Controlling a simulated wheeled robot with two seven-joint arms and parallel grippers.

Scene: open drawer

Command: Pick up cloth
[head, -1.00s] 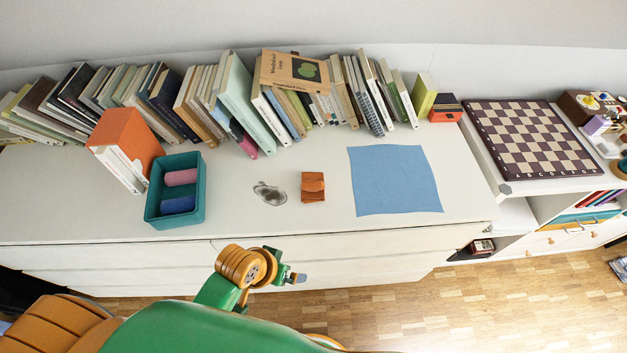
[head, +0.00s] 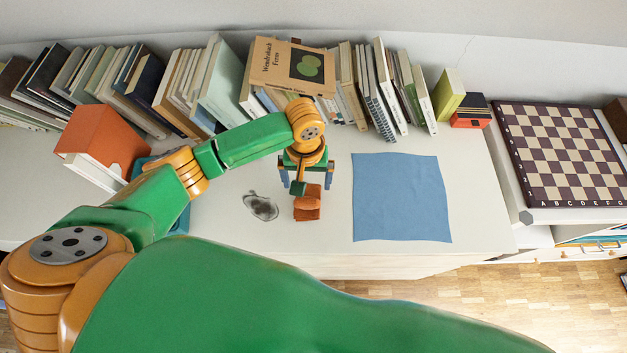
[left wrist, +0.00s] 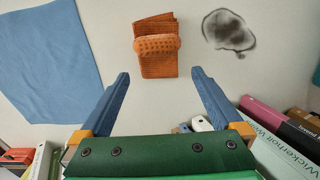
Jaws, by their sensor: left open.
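The cloth is most likely the folded orange-brown piece (head: 308,205) on the white cabinet top, between a dark smudge and a flat blue sheet. In the left wrist view the orange cloth (left wrist: 157,62) lies just beyond the fingertips, with a rolled fold across it. My left gripper (head: 306,189) is over the cloth's far edge in the head view, pointing down. In the left wrist view the left gripper (left wrist: 159,78) shows two blue fingers spread wide with nothing between them. My right gripper is not in view.
A dark smudge (head: 261,206) lies left of the cloth and a blue sheet (head: 402,197) right of it. A row of books (head: 225,85) stands behind. A teal bin (head: 146,163) is mostly hidden by my arm. A chessboard (head: 562,155) sits at the right.

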